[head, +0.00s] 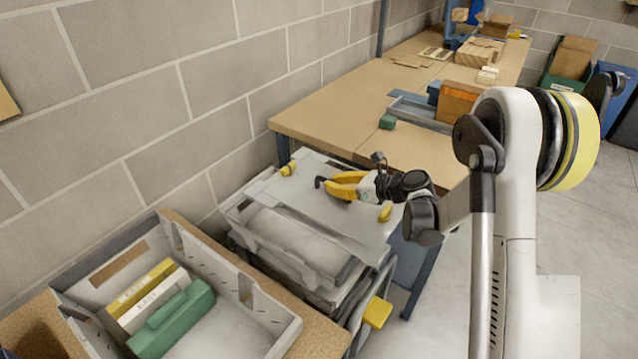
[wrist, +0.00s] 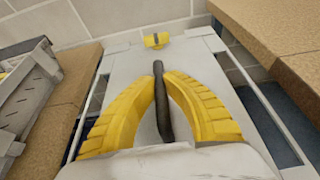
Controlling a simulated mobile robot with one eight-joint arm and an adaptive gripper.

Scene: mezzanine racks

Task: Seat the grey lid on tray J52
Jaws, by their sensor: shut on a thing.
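The grey lid (head: 310,205) is a flat pale plate with yellow clips at its far end (head: 288,168) and near end (head: 385,213). My gripper (head: 326,184) is over the lid, its yellow fingers closed on the lid's dark bar handle; the handle shows in the wrist view (wrist: 163,105). The lid lies over a grey tray (head: 345,268) on a stack, offset toward the bench, so part of the tray's inside shows at the near left. Whether lid and rim touch cannot be told. I cannot read the mark J52 on any tray.
An open grey tray (head: 285,325) with a green case (head: 172,318) and boxes stands on a board at the lower left. A wooden workbench (head: 335,120) is close behind the lid. A block wall (head: 130,110) runs along the left. Floor on the right is clear.

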